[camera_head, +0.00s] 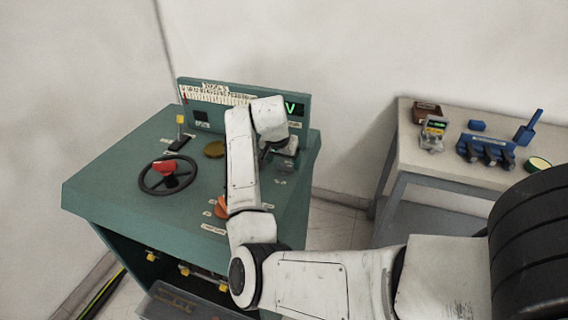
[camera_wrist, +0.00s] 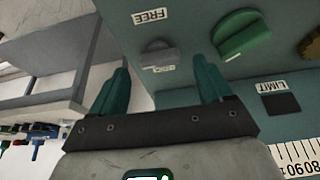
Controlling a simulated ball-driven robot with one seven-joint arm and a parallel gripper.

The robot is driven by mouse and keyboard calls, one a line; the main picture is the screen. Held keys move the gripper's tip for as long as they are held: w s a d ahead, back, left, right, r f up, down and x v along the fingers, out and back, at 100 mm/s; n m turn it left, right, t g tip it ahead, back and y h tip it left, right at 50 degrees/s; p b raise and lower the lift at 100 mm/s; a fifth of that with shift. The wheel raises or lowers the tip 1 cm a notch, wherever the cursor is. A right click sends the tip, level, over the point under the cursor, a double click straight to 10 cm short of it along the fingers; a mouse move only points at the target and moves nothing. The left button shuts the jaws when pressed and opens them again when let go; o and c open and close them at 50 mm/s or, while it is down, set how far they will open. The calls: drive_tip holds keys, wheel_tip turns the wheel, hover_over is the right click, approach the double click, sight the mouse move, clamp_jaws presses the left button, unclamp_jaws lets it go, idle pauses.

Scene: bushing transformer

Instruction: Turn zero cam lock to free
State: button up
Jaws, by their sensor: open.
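The lock is a small grey knob (camera_wrist: 157,53) on the teal console panel in the wrist view, between a FREE label (camera_wrist: 150,16) and a second label (camera_wrist: 160,69) that looks like LOCK but is partly unclear. My gripper (camera_wrist: 161,64) is open and empty, its two dark teal fingers spread to either side of the knob in the picture. I cannot tell how far the fingertips are from the panel. In the head view my gripper (camera_head: 284,150) is over the console's right rear part, and the arm and gripper hide the knob.
A green knob (camera_wrist: 240,34) is right of the fingers, with a LIMIT label (camera_wrist: 272,86) below. The console (camera_head: 115,165) also bears a black handwheel (camera_head: 153,187) and a brass disc (camera_head: 215,149). A bench (camera_head: 405,150) with tools stands at the right.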

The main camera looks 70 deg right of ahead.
drive_tip(key=v, duration=0.8)
drive_tip(key=shift+r+b, duration=0.2)
drive_tip(key=shift+b, duration=0.25)
drive_tip(key=shift+a, duration=0.1)
